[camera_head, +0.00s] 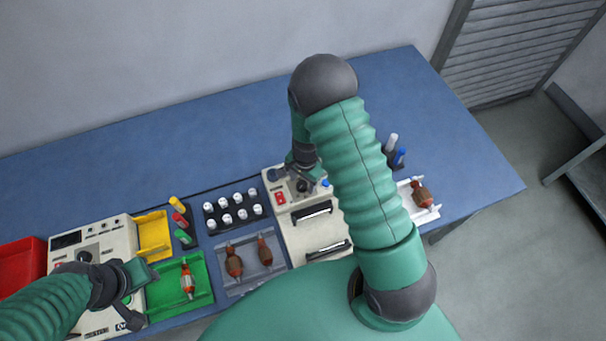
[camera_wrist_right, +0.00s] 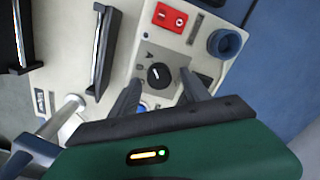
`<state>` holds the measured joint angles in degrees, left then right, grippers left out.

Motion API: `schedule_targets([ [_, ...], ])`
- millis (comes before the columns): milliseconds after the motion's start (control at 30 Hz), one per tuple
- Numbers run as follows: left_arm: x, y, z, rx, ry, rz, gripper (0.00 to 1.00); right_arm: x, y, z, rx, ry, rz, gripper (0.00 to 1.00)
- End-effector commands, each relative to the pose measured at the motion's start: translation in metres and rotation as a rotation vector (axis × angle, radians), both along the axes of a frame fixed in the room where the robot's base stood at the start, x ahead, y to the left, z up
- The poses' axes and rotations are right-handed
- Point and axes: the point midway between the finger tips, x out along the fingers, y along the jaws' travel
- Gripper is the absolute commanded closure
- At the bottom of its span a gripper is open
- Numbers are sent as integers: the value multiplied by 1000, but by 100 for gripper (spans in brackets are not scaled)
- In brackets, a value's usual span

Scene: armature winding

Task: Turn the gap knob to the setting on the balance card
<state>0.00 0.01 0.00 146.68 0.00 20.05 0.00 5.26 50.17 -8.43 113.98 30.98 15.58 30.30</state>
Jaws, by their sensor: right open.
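The black gap knob (camera_wrist_right: 159,76) with a white pointer line sits on a grey plate of the cream machine (camera_head: 296,230). In the head view the knob (camera_head: 303,186) is small and partly covered by my right gripper (camera_head: 304,178). In the right wrist view my right gripper (camera_wrist_right: 160,86) is open, with one finger on each side of the knob; I cannot tell whether they touch it. My left gripper (camera_head: 137,295) is open and empty over the left machine (camera_head: 98,242). I cannot pick out a balance card, and the dial marks are too small to read.
Black handles (camera_wrist_right: 103,50) stand out from the machine. A green tray (camera_head: 205,292), grey tray (camera_head: 230,287) and white tray (camera_head: 407,198) hold armatures. The table's back (camera_head: 180,130) is clear.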

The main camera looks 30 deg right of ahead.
Motion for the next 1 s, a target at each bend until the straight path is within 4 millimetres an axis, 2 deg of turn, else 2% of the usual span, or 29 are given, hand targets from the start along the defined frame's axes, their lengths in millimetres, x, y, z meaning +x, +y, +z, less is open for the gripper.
schedule_targets([
  [167, 0, 0, -2, 0, 0, 0, 64, 1, 0, 35, 0, -5, 3, 45],
  [500, 0, 0, -2, 0, 0, 0, 64, -3, -2, 132, 1, -6, 2, 45],
  [600, 0, 0, -2, 0, 0, 0, 64, -4, -2, 150, 1, -3, 1, 45],
  [733, 0, 0, -2, 0, 0, 0, 64, -5, -3, 161, 1, 0, -1, 45],
  [1000, 0, 0, -2, 0, 0, 0, 64, -6, -3, 163, 1, 1, -1, 45],
])
